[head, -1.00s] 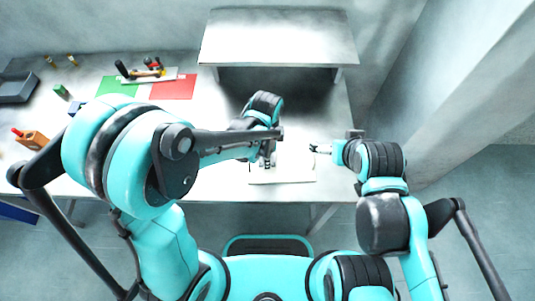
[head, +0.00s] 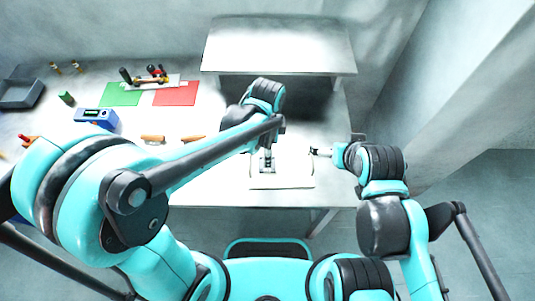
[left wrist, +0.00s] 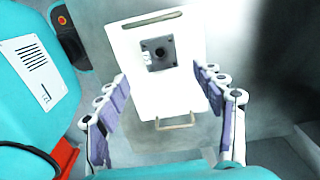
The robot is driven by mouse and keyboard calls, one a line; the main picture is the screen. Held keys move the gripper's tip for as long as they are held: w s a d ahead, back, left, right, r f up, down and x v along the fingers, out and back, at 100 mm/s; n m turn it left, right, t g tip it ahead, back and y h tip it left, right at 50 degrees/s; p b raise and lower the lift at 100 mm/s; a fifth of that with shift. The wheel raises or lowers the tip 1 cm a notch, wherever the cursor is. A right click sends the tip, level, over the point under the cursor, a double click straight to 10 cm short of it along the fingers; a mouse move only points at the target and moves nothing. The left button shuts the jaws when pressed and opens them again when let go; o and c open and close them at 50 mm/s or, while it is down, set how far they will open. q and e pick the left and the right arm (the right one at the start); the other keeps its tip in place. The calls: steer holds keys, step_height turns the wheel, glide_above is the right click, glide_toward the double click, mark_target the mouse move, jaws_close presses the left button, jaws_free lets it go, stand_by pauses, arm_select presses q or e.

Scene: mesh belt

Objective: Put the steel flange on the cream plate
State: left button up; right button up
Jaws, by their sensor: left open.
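The cream plate (head: 295,181) looks nearly white and lies on the table's front right part. It fills the middle of the left wrist view (left wrist: 125,55). The steel flange (left wrist: 158,52), a dark grey square piece with a round centre, rests on the plate in that view. In the head view the flange is hard to make out beside the gripper. My left gripper (left wrist: 160,108) is open and empty, its fingers spread over the plate's near part, apart from the flange. My right gripper (head: 314,151) is beside the plate on the right; its fingers are too small to judge.
A raised grey shelf (head: 280,45) stands behind. Green (head: 121,94) and red (head: 175,93) mats, a blue device (head: 97,117), wooden-handled pieces (head: 153,138) and a grey tray (head: 21,93) lie to the left. A wire handle (left wrist: 176,122) shows at the plate's near edge.

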arm_select(q)
steer(key=s+a+r+n+t, duration=0.2)
steer(key=a+r+n+t, duration=0.1)
steer(key=a+r+n, duration=0.3)
steer(key=s+a+r+n+t, duration=0.3)
steer(key=a+r+n+t, duration=0.1)
steer(key=a+n, duration=0.7)
steer(key=shift+r+n+p, duration=0.3)
steer(key=shift+r+p, duration=0.1)
steer(key=shift+r, duration=0.45)
steer(key=shift+a, duration=0.1)
